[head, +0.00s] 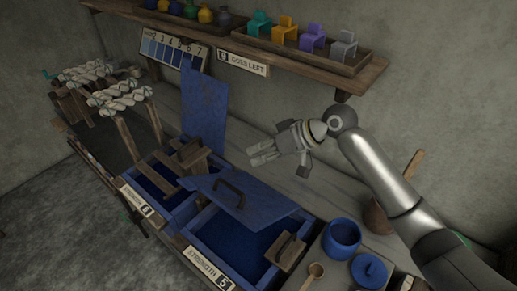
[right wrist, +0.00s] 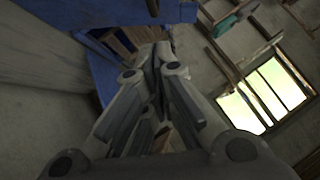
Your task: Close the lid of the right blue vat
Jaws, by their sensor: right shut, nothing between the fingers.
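The right blue vat (head: 214,241), labelled "STRENGTH 5", stands at the front of the bench with dark blue liquid showing inside. Its blue lid (head: 262,205), with a dark handle (head: 229,192), slants over the back part of the opening, and the front part is uncovered. My right gripper (head: 252,156) is shut and empty, above and behind the lid, apart from it, pointing left. In the right wrist view its fingers (right wrist: 152,52) are together, with blue boards (right wrist: 103,72) beyond; I cannot tell which part they are. My left gripper is not in view.
The left vat's lid (head: 205,108) stands upright behind its vat (head: 151,184). A wooden block (head: 287,253) sits at the right vat's front right corner. A blue pot (head: 342,238) and round blue lid (head: 369,270) stand to the right. A shelf (head: 320,79) runs above.

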